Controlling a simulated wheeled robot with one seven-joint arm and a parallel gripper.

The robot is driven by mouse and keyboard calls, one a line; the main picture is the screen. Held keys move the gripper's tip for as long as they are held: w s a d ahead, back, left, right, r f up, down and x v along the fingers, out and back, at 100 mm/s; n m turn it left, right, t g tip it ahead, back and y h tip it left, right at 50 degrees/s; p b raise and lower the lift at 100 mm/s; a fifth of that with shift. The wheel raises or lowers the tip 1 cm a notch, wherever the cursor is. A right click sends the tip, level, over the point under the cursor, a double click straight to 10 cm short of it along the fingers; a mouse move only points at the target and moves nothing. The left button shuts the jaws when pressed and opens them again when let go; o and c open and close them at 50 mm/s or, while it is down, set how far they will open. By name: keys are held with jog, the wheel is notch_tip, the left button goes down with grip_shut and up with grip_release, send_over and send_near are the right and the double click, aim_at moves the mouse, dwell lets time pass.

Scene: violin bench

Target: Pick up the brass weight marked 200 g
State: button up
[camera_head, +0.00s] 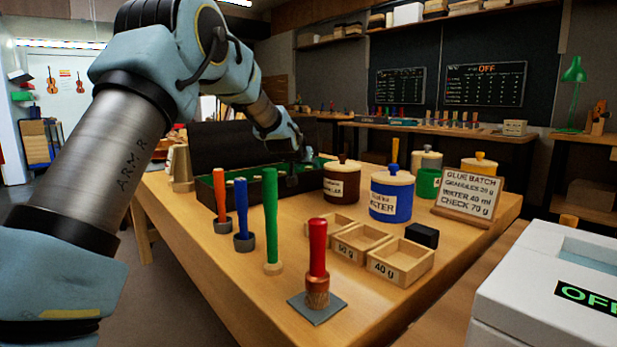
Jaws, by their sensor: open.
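My gripper (291,182) is at the far part of the bench, above or in a long dark box with green inside (204,191). It is small and dark here, and its fingers are hard to make out. I see nothing held in it. No brass weight with a readable 200 g mark shows. The inside of the box is mostly hidden by its front wall, the upright tools and my gripper.
Red, blue and green-handled tools stand along the bench front (240,305). Brown (341,183) and blue (391,197) lidded jars stand right of my gripper. Small wooden trays (401,262), a black block (422,235) and a sign (468,196) are further right.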

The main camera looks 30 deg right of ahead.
jog(key=shift+w+d+f, duration=0.15)
jog(key=shift+w+d, duration=0.05)
jog(key=shift+c, duration=0.2)
grip_shut()
dwell(0.4)
